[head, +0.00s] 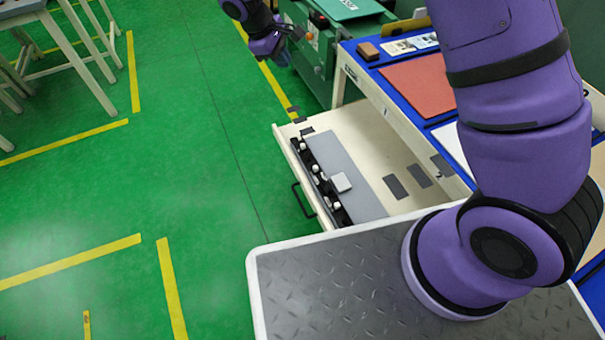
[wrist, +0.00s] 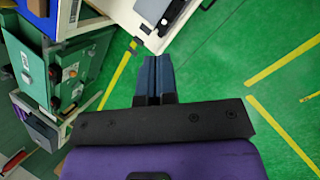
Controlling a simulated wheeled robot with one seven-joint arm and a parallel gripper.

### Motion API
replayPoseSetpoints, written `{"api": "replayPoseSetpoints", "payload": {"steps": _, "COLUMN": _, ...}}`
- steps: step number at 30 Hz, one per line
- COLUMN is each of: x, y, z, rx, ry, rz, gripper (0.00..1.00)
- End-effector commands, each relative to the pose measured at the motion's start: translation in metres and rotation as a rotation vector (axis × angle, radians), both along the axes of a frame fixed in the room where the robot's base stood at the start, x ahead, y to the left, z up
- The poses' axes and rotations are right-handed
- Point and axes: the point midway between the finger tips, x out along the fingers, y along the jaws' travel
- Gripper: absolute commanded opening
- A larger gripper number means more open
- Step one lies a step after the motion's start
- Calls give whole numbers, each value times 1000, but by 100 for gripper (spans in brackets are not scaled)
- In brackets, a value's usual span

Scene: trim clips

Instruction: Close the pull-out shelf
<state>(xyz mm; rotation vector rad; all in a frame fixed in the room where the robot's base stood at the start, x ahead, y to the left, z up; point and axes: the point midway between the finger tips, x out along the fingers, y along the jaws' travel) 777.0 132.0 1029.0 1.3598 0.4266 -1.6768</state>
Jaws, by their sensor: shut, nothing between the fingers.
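The pull-out shelf (head: 372,130) is a cream board standing well out from under the blue-topped bench. A black bar handle (head: 303,200) is on its front edge. On the shelf lie a grey panel (head: 345,165), a black strip with several white clips (head: 322,180) and a small white block (head: 341,182). My gripper (head: 287,58) is beyond the shelf's far corner, over the floor and apart from the shelf. In the wrist view my shut, empty blue-grey fingers (wrist: 157,58) point toward a corner of the shelf (wrist: 124,14). The depth gap there is hard to judge.
The bench (head: 440,130) carries a red mat (head: 417,84) and a brown block (head: 368,51). A green machine (head: 318,45) stands close beyond my gripper. The green floor (head: 190,140) left of the shelf is clear, with yellow lines.

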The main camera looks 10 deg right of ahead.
Motion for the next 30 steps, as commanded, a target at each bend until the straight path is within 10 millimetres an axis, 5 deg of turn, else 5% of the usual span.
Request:
{"api": "replayPoseSetpoints", "payload": {"steps": 16, "x": -3, "y": 63, "z": -174, "rx": -157, "ry": 139, "rz": 252, "gripper": 0}}
{"api": "replayPoseSetpoints", "payload": {"steps": 30, "x": -46, "y": 89, "z": -331, "rx": -289, "ry": 250, "rz": 473, "gripper": 0}}
